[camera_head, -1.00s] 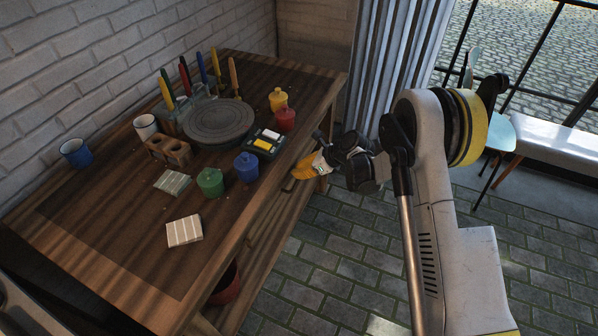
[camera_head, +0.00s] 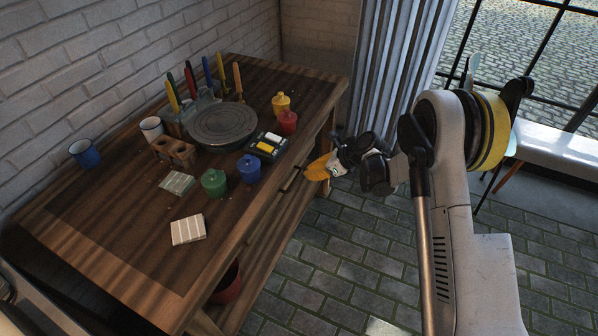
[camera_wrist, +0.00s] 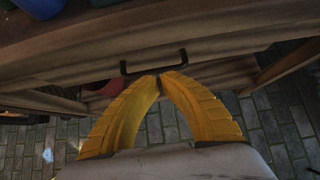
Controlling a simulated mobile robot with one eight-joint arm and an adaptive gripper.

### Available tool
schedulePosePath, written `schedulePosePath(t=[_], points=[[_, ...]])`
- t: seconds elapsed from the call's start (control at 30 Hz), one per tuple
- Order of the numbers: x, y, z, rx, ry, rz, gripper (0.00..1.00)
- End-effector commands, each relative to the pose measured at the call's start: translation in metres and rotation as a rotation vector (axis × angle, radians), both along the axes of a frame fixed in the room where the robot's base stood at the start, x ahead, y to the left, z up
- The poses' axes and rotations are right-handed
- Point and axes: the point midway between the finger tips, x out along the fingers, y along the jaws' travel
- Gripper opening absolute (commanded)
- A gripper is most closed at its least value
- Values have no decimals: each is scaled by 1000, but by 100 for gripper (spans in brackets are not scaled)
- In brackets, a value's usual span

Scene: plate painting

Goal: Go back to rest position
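My gripper (camera_head: 318,168) has yellow fingers and hangs just off the right front edge of the wooden table (camera_head: 125,238), near a dark drawer handle (camera_head: 291,181). In the wrist view the yellow fingers (camera_wrist: 160,80) curve inward and their tips meet, with nothing visible between them. The drawer handle (camera_wrist: 153,64) shows just beyond the fingertips there; the fingers do not appear to grip it. My arm reaches in from the right side of the head view.
The table holds a grey turntable (camera_head: 222,124), brushes in a holder (camera_head: 196,105), green (camera_head: 214,183), blue (camera_head: 248,168), red (camera_head: 288,122) and yellow (camera_head: 281,104) pots, and a blue mug (camera_head: 84,153). A bench (camera_head: 565,150) stands right. Paved floor (camera_head: 330,250) is open.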

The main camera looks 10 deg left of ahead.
Motion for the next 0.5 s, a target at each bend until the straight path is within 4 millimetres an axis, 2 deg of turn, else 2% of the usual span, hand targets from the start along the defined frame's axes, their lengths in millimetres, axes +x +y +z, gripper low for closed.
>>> schedulePosePath(t=[0.03,0.2,0.5], points=[[-2,-9,15,0,0,-3,0],[-10,-32,36,-1,0,-1,0],[-14,-45,48,-1,-1,0,0]])
